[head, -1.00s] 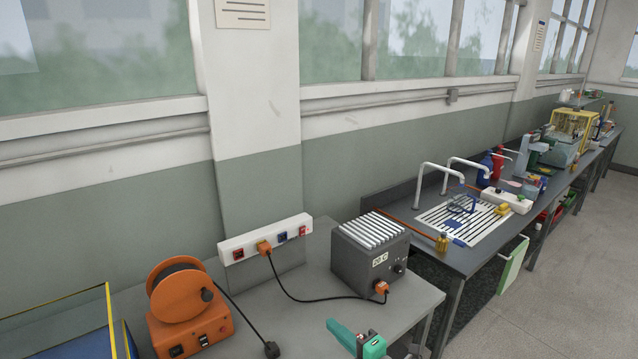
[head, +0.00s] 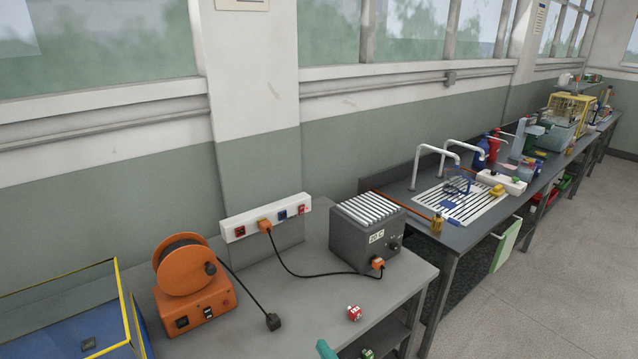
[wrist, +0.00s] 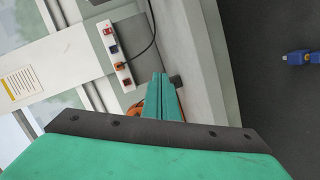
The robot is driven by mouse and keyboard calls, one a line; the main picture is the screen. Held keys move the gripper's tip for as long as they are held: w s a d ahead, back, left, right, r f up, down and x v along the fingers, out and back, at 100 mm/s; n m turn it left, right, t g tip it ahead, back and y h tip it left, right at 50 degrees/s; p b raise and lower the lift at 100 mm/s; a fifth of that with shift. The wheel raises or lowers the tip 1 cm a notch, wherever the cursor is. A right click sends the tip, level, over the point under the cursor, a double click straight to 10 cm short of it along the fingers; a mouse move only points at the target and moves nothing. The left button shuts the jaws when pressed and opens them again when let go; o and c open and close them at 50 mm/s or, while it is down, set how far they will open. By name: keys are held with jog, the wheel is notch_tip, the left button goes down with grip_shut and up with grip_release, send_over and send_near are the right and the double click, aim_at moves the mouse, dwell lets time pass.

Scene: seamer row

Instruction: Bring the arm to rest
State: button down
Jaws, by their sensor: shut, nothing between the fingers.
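My gripper (wrist: 161,78) shows in the wrist view with its two green fingers together and nothing between them. Its fingers point toward the bench edge and the wall, close in line with the orange reel and a black plug. In the head view only a small teal piece of my gripper (head: 325,349) shows at the bottom edge, in front of the grey bench (head: 290,333). The rest of my arm is out of that view.
A red block-like item (head: 354,313) lies near the bench's front edge. Floor at right is clear.

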jog(key=s+a+f+m+h, duration=0.1)
jog(key=s+f+m+h, duration=0.1)
jog(key=s+f+m, duration=0.35)
jog(key=s+f+m+h, duration=0.2)
jog(key=s, duration=0.7)
jog(key=s+a+f+m+h, duration=0.1)
jog(key=s+f+m+h, duration=0.2)
jog(key=s, duration=0.4)
jog(key=s+r+m, duration=0.3)
jog(key=s+r, duration=0.2)
jog(key=s, duration=0.5)
jog(key=s+r+m, duration=0.4)
jog(key=s+r, duration=0.1)
jog(key=s, duration=0.5)
jog(key=shift+s+d+t, duration=0.2)
jog(key=shift+t, duration=0.2)
jog(key=shift+r, duration=0.1)
